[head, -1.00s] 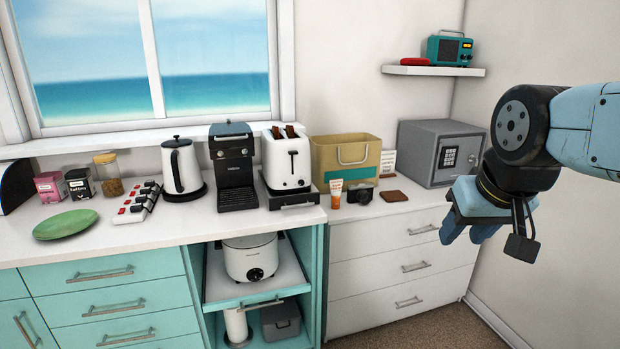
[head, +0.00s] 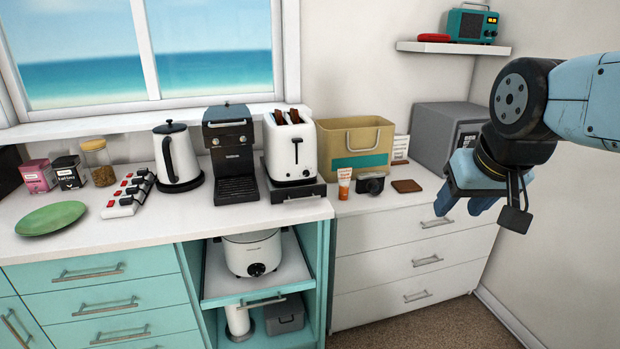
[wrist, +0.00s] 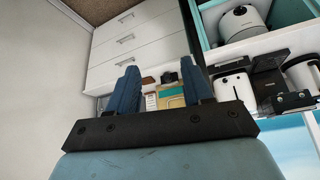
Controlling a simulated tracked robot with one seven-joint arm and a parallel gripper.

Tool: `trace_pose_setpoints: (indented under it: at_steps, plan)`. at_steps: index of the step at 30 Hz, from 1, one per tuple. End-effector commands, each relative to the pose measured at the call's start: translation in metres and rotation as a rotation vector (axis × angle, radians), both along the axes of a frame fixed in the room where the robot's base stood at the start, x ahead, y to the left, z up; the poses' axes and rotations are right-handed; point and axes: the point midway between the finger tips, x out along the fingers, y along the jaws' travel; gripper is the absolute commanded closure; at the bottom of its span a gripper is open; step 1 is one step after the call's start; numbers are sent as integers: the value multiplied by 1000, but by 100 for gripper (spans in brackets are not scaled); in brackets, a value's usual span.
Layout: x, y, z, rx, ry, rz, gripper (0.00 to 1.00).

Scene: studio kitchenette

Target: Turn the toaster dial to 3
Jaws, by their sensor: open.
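The white toaster (head: 290,152) stands on a dark base on the counter, right of the black coffee machine, with brown toast in its top slots. It also shows in the wrist view (wrist: 232,88). A small dark lever shows on its front; the dial and its setting are too small to make out. My gripper (head: 459,205) is at the right in the head view, in front of the safe and well away from the toaster. In the wrist view its two blue fingers (wrist: 158,88) are apart with nothing held between them.
A kettle (head: 177,160), the coffee machine (head: 233,160) and a power strip (head: 130,194) stand left of the toaster. A tan box (head: 355,149), an orange tube (head: 344,184), a camera (head: 371,184) and a grey safe (head: 440,135) are to its right. A slow cooker (head: 252,254) sits below.

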Motion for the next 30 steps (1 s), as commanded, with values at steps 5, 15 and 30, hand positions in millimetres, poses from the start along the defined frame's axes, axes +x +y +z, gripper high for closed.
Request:
trace_pose_setpoints:
  at_steps: [5,15,30]
  plan:
    - [48,11,-8,-1,-73,13,50]
    - [166,45,-36,26,-303,63,50]
    - [283,117,-98,152,-636,149,50]
